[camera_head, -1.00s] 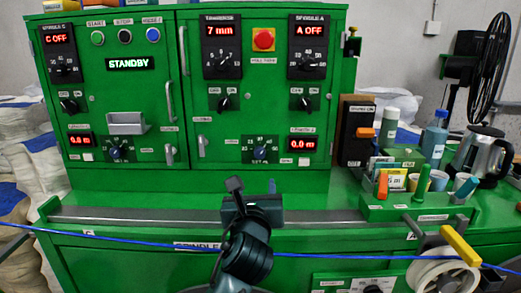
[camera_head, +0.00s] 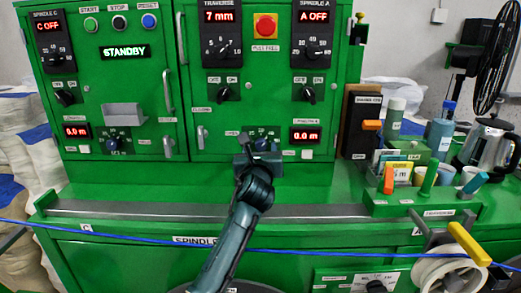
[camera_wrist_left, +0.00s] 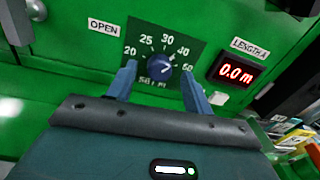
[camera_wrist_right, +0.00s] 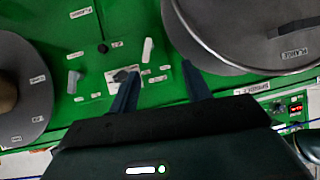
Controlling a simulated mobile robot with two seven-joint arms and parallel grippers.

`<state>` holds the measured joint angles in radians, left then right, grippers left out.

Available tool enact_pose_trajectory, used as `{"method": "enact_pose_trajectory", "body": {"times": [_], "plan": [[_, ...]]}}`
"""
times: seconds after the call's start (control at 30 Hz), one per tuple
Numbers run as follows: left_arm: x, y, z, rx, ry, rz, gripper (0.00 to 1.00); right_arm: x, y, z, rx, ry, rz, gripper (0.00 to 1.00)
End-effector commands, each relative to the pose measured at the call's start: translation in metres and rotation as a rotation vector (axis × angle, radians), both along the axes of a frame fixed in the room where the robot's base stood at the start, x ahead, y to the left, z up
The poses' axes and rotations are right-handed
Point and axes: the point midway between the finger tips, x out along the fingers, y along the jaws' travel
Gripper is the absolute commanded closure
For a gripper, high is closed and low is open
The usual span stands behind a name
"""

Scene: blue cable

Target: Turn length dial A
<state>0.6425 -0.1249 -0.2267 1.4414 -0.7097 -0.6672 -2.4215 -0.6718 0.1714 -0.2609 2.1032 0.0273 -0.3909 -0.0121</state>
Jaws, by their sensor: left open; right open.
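Length dial A is a small blue knob on a dark plate with numbers around it. It shows in the left wrist view (camera_wrist_left: 160,66) and, partly covered by my left gripper, in the head view (camera_head: 262,145). My left gripper (camera_head: 250,140) points at the panel just in front of the dial. In the left wrist view its two fingers (camera_wrist_left: 157,82) are open, one on each side of the dial, and contact cannot be told. The length A display (camera_wrist_left: 238,71) beside it reads 0.0 m. My right gripper (camera_wrist_right: 160,88) is open and empty, facing a lower green panel.
A similar length dial (camera_head: 115,145) sits on the left panel. A blue cable (camera_head: 130,236) runs across the front, below the ledge. A tool holder (camera_head: 425,205), bottles and a kettle (camera_head: 486,148) stand on the right. Door handles (camera_head: 201,138) stick out near the dial.

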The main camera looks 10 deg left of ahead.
Motion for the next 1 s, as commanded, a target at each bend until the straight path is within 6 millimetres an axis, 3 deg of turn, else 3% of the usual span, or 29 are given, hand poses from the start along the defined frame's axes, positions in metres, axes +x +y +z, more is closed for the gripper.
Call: {"method": "enact_pose_trajectory", "body": {"times": [0.4,1.0], "plan": [[0.0078,0.0009,0.0001,-0.001,0.0,-0.001,0.49,0.0014,-0.0018,0.0005,-0.007,-0.005,0.005,0.52],[0.0075,0.001,-0.0002,-0.001,0.001,-0.001,0.93,0.0013,-0.0024,0.0007,-0.011,-0.006,0.009,0.52]]}}
